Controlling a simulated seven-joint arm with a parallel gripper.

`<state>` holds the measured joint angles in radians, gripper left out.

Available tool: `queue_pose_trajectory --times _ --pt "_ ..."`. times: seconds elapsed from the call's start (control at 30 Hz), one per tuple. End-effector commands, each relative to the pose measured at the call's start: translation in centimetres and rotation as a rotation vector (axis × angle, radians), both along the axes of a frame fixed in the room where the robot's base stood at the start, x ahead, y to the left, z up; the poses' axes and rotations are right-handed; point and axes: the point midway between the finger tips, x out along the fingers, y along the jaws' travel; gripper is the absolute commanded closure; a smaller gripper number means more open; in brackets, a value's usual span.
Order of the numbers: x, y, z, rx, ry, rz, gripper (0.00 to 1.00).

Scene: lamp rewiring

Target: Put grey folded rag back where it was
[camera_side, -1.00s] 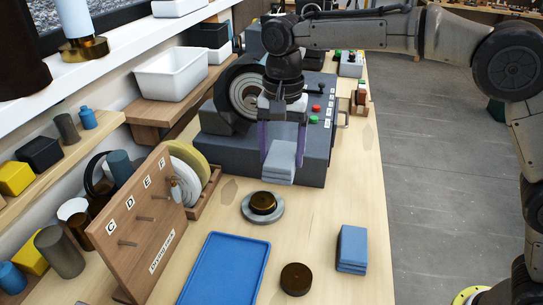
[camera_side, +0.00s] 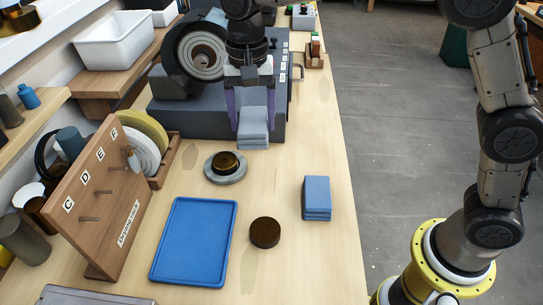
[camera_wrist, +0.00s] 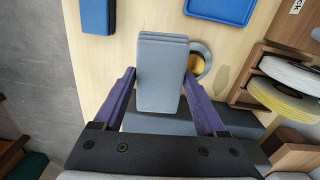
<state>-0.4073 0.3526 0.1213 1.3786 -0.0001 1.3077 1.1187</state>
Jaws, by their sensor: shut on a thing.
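The grey folded rag (camera_side: 253,125) is a light blue-grey stack of folded layers. My gripper (camera_side: 251,112) is shut on it, with one purple finger on each side. The rag hangs in front of the dark grey machine (camera_side: 202,122), near its right end. Its gap above the bench is hard to judge. In the wrist view the rag (camera_wrist: 162,75) lies between the fingertips of my gripper (camera_wrist: 160,80) and partly hides a round grey base with a brass piece (camera_wrist: 196,64).
A blue folded cloth (camera_side: 316,195) lies at the bench's right. A blue tray (camera_side: 194,241), a dark round puck (camera_side: 265,232) and a grey disc with a brass piece (camera_side: 226,167) sit nearer the front. A wooden peg board (camera_side: 97,195) stands left. Bench (camera_side: 290,270) space between them is bare.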

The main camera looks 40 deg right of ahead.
Motion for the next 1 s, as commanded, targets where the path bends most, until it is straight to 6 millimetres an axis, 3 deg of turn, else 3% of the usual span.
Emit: queue_pose_trajectory --times 0.4,0.6,0.77,1.0 --pt "-11.2 -9.4 -1.5 -0.003 0.017 -0.008 0.78" --pt "-14.4 -11.7 -1.3 0.000 0.005 -0.050 0.78" --pt "-14.4 -12.2 -0.8 0.006 -0.016 -0.070 0.78" --pt "-10.2 -11.5 -2.7 0.005 -0.014 -0.074 0.78"
